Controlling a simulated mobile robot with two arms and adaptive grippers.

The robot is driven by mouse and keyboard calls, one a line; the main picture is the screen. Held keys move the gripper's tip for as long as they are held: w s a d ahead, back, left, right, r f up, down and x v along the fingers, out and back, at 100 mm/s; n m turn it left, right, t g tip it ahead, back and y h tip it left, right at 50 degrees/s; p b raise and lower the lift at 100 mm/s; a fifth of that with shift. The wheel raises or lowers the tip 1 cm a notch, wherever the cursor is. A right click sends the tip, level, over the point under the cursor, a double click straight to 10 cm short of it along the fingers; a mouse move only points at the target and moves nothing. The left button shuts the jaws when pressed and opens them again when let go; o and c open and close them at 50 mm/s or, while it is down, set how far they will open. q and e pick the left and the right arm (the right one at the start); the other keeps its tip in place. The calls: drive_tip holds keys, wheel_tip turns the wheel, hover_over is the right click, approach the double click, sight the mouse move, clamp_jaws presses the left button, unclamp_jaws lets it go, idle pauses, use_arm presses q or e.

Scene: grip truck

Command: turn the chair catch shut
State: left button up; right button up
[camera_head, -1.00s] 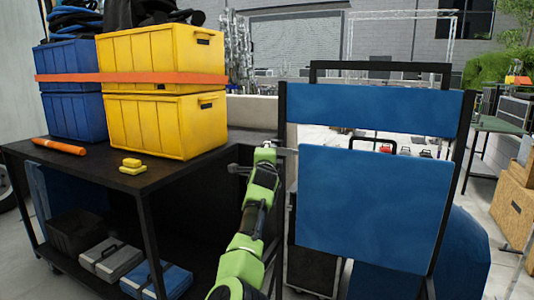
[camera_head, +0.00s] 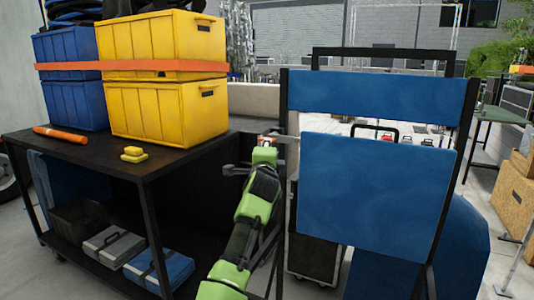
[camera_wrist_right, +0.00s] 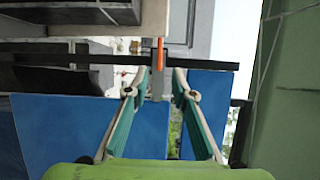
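The chair has blue panels (camera_head: 375,190) in a black frame and fills the right half of the head view. Its catch shows an orange tip (camera_wrist_right: 160,53) in the right wrist view, upright on a grey piece by the black frame bar. My right gripper (camera_wrist_right: 162,76) is open, its two fingers either side of the grey piece and just short of the orange tip, with gaps visible. In the head view my green right arm (camera_head: 255,195) reaches up to the chair's left post; its fingers are small there. My left gripper is not in view.
A black cart (camera_head: 90,150) stands at the left, holding strapped yellow crates (camera_head: 165,110) and blue crates (camera_head: 75,100). An orange tube (camera_head: 60,133) and small yellow blocks (camera_head: 134,155) lie on its top. Cases sit on its lower shelf, close to my arm.

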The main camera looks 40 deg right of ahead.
drive_tip(key=shift+v, duration=1.1)
